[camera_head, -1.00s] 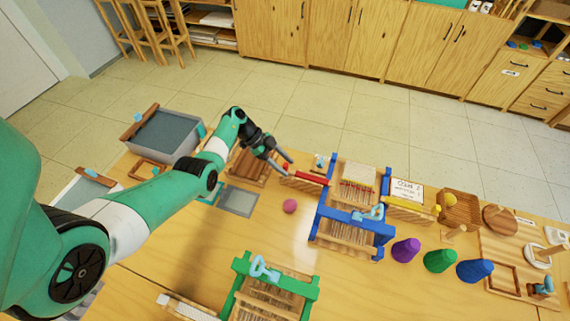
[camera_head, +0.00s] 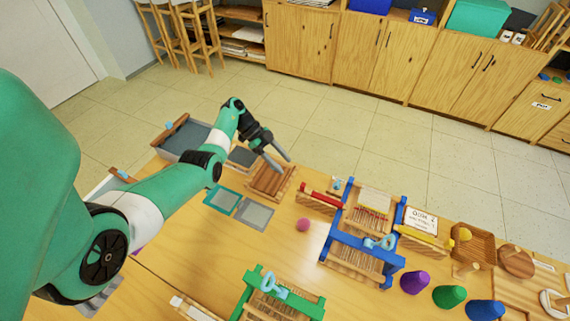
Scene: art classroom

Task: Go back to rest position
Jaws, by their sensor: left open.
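My left arm comes in from the left in the head view. Its gripper (camera_head: 281,161) is open and empty, with two grey fingers apart above the table's back edge, over a slatted wooden rack (camera_head: 271,181). My right gripper does not show. The wooden table (camera_head: 290,260) stretches under the arm.
A blue frame (camera_head: 363,248) and a green frame (camera_head: 284,293) stand on the table. A pink ball (camera_head: 303,225) lies left of the blue frame. Purple (camera_head: 414,282), green (camera_head: 449,296) and blue (camera_head: 485,310) cones stand at right. A grey bin (camera_head: 184,136) is behind the arm.

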